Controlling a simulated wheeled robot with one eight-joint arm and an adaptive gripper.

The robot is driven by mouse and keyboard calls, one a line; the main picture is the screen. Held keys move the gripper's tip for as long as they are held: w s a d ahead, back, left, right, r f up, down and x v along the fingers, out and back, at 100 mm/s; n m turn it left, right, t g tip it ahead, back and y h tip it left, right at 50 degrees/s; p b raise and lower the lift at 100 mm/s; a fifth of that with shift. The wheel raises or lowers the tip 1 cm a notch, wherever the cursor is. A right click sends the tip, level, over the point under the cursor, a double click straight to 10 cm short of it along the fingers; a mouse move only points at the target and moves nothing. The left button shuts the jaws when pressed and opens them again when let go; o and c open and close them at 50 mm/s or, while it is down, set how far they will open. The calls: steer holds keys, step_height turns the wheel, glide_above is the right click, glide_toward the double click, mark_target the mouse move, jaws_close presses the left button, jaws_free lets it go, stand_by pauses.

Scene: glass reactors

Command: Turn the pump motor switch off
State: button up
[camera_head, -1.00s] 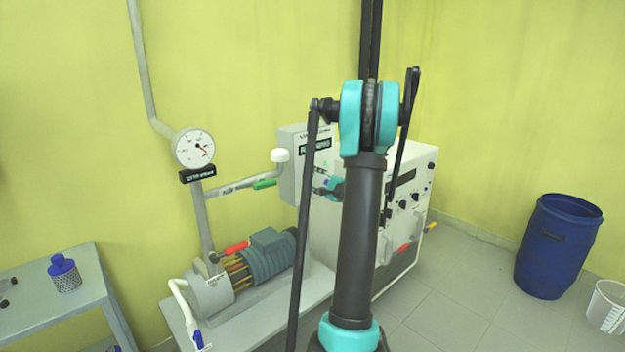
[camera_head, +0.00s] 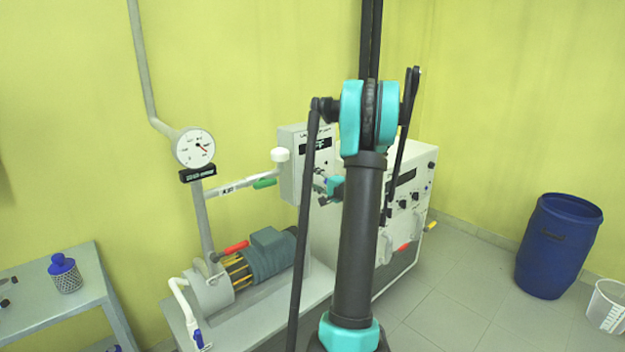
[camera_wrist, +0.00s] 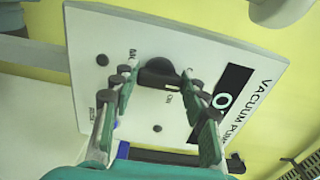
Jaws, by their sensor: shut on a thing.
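The pump's control box (camera_head: 291,160) is a pale box on the wall side behind the motor. In the wrist view its panel (camera_wrist: 90,40) is turned sideways and reads "VACUUM PUM…". A black rotary switch (camera_wrist: 159,73) sits on the panel beside a dark display (camera_wrist: 232,78) that shows part of a light character. My gripper (camera_wrist: 160,78) is shut on this switch, with one finger on each side. In the head view my gripper (camera_head: 322,191) is partly hidden by my arm.
The teal pump motor (camera_head: 270,254) stands below the box, with a red-handled valve (camera_head: 236,248) beside it. A dial gauge (camera_head: 194,148) is on the pipe at the left. A white instrument cabinet (camera_head: 414,190) stands behind my arm. A blue drum (camera_head: 557,246) is on the floor at right.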

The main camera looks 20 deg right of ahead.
steer(key=o, duration=1.2)
steer(key=shift+c, duration=0.2)
steer(key=v, duration=1.2)
steer(key=shift+a, duration=0.15)
steer(key=s+a+f+n+g, duration=0.2)
steer(key=a+g, duration=0.1)
steer(key=a, duration=0.4)
steer(key=s+a+f+n+g, duration=0.2)
steer(key=s+a+f, duration=0.1)
steer(key=a, duration=0.4)
steer(key=s+a+f+n+g, duration=0.2)
steer(key=a+g, duration=0.1)
steer(key=a, duration=0.4)
steer(key=s+a+f+n+g+h, duration=0.1)
steer(key=s+f+n+g+h, duration=0.1)
steer(key=s, duration=0.8)
steer(key=s+a+f+n+g+h, duration=0.2)
steer(key=s+f+n+h, duration=0.2)
steer(key=s+f, duration=0.3)
steer(key=s+n, duration=0.1)
steer(key=s, duration=0.1)
steer(key=shift+s+a+f+n+g, duration=0.15)
steer(key=shift+s+a+n+g, duration=0.15)
steer(key=shift+s+n+g, duration=0.1)
